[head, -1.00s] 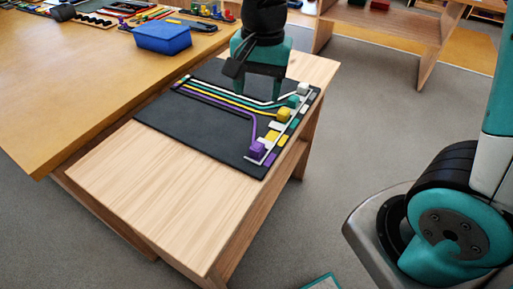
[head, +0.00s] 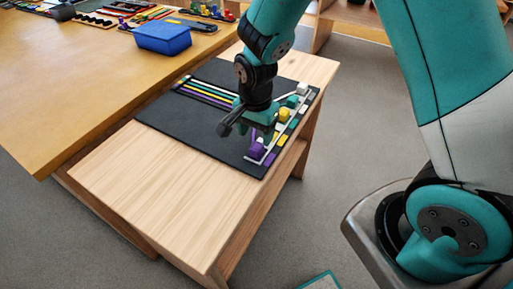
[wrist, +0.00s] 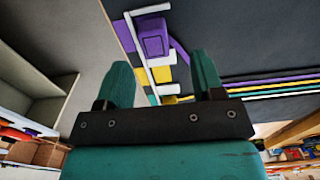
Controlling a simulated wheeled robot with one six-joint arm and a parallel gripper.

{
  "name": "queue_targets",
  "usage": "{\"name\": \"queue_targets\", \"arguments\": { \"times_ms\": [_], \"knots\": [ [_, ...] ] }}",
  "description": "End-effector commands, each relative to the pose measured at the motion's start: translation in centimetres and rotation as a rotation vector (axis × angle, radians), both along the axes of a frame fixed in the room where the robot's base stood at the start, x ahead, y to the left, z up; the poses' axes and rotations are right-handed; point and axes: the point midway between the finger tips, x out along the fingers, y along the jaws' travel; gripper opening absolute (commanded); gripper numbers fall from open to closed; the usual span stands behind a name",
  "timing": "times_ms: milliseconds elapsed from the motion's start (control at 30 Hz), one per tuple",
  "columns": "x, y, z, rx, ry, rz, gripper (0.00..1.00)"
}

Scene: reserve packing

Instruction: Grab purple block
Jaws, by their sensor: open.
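The purple block (head: 257,149) sits at the near right corner of the black mat (head: 165,125), at the end of a purple line. It also shows in the wrist view (wrist: 153,38), ahead of the fingertips. My gripper (head: 262,138) is open and empty, just above and beyond the purple block in the head view. The yellow block (head: 284,114), the teal block (head: 292,101) and the white block (head: 303,89) stand along the mat's right edge.
The mat lies on a light wooden table (head: 150,195) with bare wood at the near side. A white rail (head: 283,133) runs beside the blocks. A larger table (head: 60,100) adjoins at left, with a blue box (head: 163,38) on it.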

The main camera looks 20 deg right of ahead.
Motion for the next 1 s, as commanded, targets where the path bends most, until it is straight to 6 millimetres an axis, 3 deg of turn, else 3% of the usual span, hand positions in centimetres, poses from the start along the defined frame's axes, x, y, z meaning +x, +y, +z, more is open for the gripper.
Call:
{"name": "queue_targets", "arguments": {
  "times_ms": [300,567,800,1000],
  "knots": [
    [-0.3,-0.6,-4.2,-0.001,0.004,0.0,0.62],
    [-0.2,-0.6,-4.6,-0.001,0.001,0.0,0.62],
    [-0.2,-0.6,-4.5,0.0,0.001,0.0,0.09],
    [-0.2,-0.6,-4.5,0.0,0.001,0.0,0.08]
  ]
}}
